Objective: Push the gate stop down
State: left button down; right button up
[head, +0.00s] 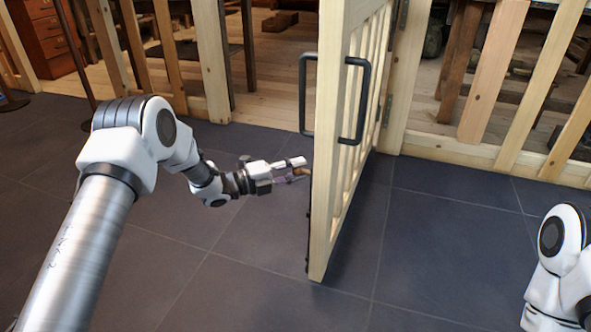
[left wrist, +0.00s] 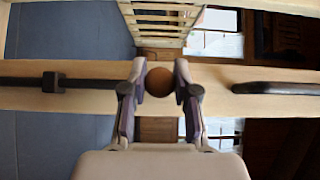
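The wooden gate (head: 330,150) stands swung open, edge towards me. The gate stop is a dark rod (left wrist: 95,83) along the gate's edge, running through a small bracket (left wrist: 54,82) and ending in a round brown knob (left wrist: 160,82). The knob also shows at my fingertips in the head view. My left gripper (head: 297,170) reaches the gate's edge from the left, its two fingers closed on either side of the knob. The rod's foot is low by the gate's bottom corner; I cannot tell whether it touches the floor. My right gripper is out of view.
Black pull handles (head: 304,95) stick out from both faces of the gate above my left gripper. A slatted wooden fence (head: 480,155) runs on both sides behind. The dark tiled floor (head: 230,270) is clear around the gate.

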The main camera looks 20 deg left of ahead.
pick_arm(q)
notch_tip(320, 180, down, 3)
jog(key=shift+f+b, duration=0.2)
jog(key=shift+b, duration=0.35)
jog(key=c, duration=0.9)
grip_release()
jog(key=shift+f, duration=0.2)
jog(key=shift+r, duration=0.1)
jog(key=v, duration=1.2)
